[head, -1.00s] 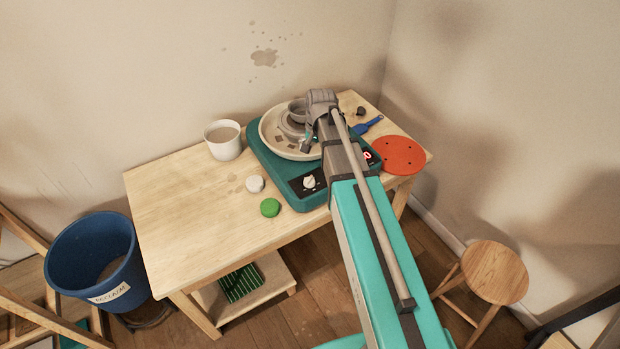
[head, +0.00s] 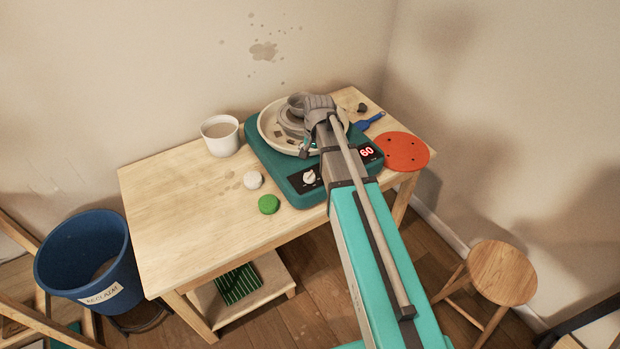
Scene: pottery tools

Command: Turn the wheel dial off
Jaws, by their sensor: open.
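The teal pottery wheel (head: 265,160) stands on the wooden table. Its white dial (head: 309,177) sits on a black panel at the front left of the housing. A red "60" glows on the display (head: 367,152) at the front right. My gripper (head: 305,152) is partly in view, pointing down beside the wheel's pan, above and behind the dial and apart from it. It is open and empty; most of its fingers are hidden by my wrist. A grey clay pot (head: 291,117) stands in the cream splash pan (head: 266,127), partly behind my arm.
A red round bat (head: 403,151) and a blue tool (head: 369,122) lie right. The table's left part (head: 170,215) is clear.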

